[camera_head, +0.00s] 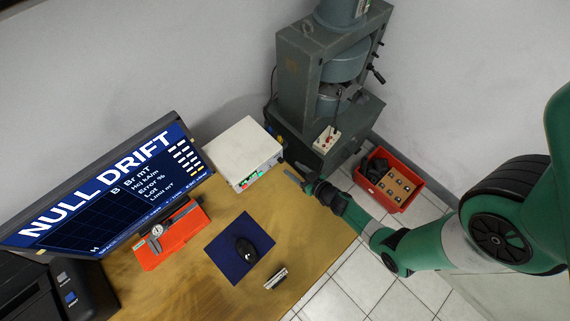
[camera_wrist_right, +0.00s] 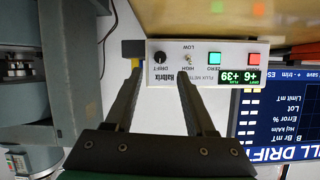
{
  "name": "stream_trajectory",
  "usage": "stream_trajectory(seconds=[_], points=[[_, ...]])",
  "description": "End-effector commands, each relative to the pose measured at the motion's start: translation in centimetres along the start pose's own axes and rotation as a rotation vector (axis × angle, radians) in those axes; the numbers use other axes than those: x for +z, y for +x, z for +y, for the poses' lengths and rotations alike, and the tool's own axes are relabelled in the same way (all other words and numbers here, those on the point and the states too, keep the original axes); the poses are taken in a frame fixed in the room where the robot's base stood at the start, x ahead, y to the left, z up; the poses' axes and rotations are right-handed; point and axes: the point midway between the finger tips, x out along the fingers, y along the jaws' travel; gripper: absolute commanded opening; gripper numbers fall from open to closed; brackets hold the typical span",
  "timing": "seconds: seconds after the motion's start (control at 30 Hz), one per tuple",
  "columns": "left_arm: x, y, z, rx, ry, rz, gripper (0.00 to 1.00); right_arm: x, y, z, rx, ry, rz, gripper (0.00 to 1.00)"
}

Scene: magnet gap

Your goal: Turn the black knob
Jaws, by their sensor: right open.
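The black knob (camera_wrist_right: 159,57) is on the front panel of the white flux meter (camera_wrist_right: 205,44), above the word DRIFT. In the right wrist view it shows between my right gripper's two fingertips (camera_wrist_right: 158,73). The fingers are spread, with nothing between them nearby; I cannot tell how far the knob lies beyond the tips. In the head view the flux meter (camera_head: 242,150) stands at the back of the desk, and my right gripper (camera_head: 299,178) is just right of its front panel. The knob is too small to make out there. My left gripper is not in view.
The panel also has a toggle switch (camera_wrist_right: 187,59), coloured buttons and a green display (camera_wrist_right: 238,77). A grey-green magnet machine (camera_head: 300,80) stands behind.

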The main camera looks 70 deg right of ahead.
Motion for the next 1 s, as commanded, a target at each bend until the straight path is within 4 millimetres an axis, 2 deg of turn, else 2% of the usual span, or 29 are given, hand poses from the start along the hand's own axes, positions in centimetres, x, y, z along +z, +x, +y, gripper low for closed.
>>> stream_trajectory(seconds=[0.03, 0.1, 0.23, 0.4, 0.63, 0.93, 1.0], points=[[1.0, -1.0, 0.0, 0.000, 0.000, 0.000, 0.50, 0.5, 1.6, 0.0, -0.003, -0.002, 0.003, 0.55], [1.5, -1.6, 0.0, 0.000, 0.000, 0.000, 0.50, 0.5, 3.1, 0.0, -0.002, -0.001, 0.003, 0.55], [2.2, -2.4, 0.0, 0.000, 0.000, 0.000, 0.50, 0.4, 5.2, 0.0, -0.001, -0.001, 0.001, 0.55], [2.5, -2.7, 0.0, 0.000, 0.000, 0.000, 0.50, 0.1, 6.2, 0.0, 0.000, 0.000, 0.001, 0.55], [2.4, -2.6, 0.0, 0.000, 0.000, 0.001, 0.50, -0.1, 6.2, 0.0, 0.000, 0.000, 0.000, 0.55], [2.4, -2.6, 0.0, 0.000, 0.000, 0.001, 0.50, -0.1, 6.2, 0.0, 0.000, 0.000, 0.000, 0.01], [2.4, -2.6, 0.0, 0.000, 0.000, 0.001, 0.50, -0.1, 6.2, 0.0, 0.000, 0.000, 0.000, 0.00]])
